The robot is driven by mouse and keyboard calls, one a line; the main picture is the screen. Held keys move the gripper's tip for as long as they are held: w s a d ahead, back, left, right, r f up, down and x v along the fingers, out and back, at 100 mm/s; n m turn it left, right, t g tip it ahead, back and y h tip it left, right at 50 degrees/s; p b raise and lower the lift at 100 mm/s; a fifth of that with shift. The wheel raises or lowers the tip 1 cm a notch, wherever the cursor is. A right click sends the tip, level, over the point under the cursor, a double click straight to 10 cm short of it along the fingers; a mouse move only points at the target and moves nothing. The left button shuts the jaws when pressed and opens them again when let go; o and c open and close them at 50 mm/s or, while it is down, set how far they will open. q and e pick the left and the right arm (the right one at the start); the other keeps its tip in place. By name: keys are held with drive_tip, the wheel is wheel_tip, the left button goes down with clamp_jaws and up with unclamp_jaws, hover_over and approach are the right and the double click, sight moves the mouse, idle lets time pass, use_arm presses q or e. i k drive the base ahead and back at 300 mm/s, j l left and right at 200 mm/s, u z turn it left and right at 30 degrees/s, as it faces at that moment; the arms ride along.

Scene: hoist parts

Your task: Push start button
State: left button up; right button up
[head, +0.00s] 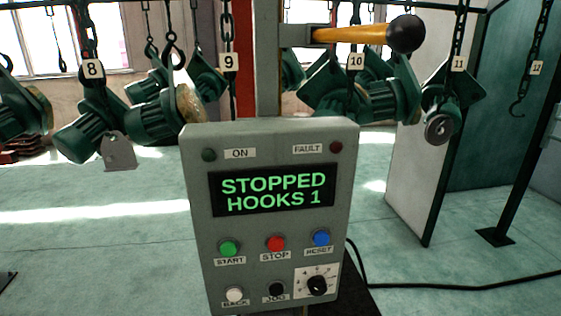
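The green start button (229,248) is at the lower left of the grey control box (200,215), above a label reading START. The display (273,192) reads STOPPED, HOOKS 1, in green letters. The red stop button (275,243) and blue reset button (321,237) are to the right of the start button. Below are a white back button (234,295), a black jog button (277,290) and a rotary dial (317,285). The ON lamp (209,155) and FAULT lamp (336,147) look dark. Neither of my grippers is in the head view.
A lever with an orange shaft and black knob (405,33) sticks out to the right above the box. Green motor parts (150,115) hang on numbered chains behind it. Hook 12 (518,107) hangs empty. A black cable (450,286) runs along the floor at right. Space before the box is clear.

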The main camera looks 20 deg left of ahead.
sight(228, 248)
drive_tip(key=j+u, duration=0.45)
drive_tip(key=u, duration=0.2)
drive_tip(key=k+l+u, duration=0.1)
drive_tip(key=l+u, duration=0.2)
drive_tip(key=l, duration=0.15)
